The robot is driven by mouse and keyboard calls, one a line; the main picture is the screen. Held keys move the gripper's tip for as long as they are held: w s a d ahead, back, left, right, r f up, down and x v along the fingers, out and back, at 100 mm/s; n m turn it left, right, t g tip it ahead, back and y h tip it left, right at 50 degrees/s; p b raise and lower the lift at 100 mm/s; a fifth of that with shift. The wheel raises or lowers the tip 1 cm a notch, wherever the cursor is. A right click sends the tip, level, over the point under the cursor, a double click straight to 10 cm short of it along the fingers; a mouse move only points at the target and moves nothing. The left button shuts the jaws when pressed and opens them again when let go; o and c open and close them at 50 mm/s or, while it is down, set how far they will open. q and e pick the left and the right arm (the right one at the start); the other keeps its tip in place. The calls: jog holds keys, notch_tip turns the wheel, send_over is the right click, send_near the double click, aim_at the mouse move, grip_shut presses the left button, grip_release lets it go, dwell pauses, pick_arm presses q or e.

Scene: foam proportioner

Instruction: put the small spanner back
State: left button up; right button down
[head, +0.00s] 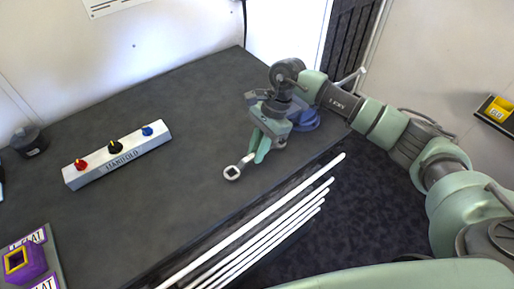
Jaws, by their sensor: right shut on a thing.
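The small spanner (234,171) is a light metal tool with a ring-shaped end. My right gripper (259,148) is shut on it, and the ring end sticks out toward the lower left, over or on the dark bench top (190,110). The rest of the spanner is hidden by the fingers, and I cannot tell whether the ring touches the bench. My left gripper is out of view.
A white manifold block (118,160) with red, black and blue knobs stands at the left. A grey vise-like thing with a blue base (306,120) is partly hidden behind my right gripper. A purple block (22,262) sits at the lower left. White rods (262,218) run along the front edge.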

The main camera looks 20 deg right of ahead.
jog(key=shift+f, duration=0.3)
jog(key=c, duration=1.8)
grip_release()
jog(key=shift+b, duration=0.3)
jog(key=o, duration=0.4)
jog(key=shift+o, duration=0.2)
jog(key=shift+r, duration=0.2)
jog(key=b+v, duration=0.4)
jog(key=v, duration=0.8)
